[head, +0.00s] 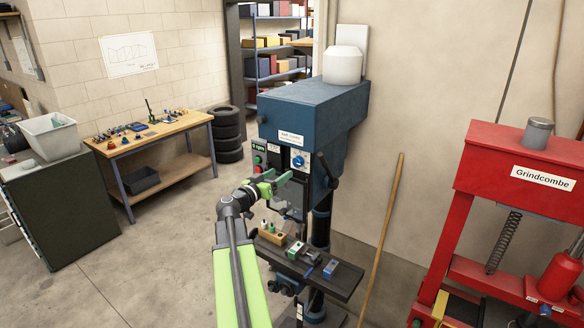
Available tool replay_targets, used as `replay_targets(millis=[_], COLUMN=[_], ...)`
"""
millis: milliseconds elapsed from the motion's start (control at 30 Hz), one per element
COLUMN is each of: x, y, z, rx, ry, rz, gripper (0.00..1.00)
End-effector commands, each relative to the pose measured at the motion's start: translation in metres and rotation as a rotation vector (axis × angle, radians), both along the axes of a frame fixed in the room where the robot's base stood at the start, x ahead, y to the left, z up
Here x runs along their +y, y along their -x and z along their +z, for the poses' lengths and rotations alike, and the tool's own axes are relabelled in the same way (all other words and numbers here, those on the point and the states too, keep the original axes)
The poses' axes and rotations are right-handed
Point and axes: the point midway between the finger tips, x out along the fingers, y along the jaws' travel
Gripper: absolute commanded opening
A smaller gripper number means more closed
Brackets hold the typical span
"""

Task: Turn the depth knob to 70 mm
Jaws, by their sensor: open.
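A blue drill press (305,105) stands in the middle of the head view. On its front is a small blue round knob (298,161) on a white plate. It looks like the depth knob, but its scale and setting are too small to read. Left of it are a green display (260,148) reading "0 rpm" and small buttons. My gripper (283,184), with green fingers, is open and empty. It appears just below and left of the knob in the picture, apart from it. The gap in depth is hard to judge.
A dark lever (331,172) sticks out at the press's right side. A broom handle (386,225) leans on the wall, with a red press (470,200) further right. A wooden workbench (150,138) stands left; floor between is clear.

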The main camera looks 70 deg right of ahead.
Motion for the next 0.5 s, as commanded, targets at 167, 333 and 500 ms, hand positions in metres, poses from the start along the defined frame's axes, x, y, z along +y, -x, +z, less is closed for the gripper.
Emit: replay_targets(millis=[167, 333, 500], x=[-0.047, -0.076, -0.089], y=[0.011, 0.019, 0.023], z=[0.000, 0.000, 0.000], rx=[0.000, 0.000, 0.000], ry=[-0.001, -0.001, -0.001], rz=[-0.002, -0.002, 0.000], gripper=[0.59, 0.59, 0.59])
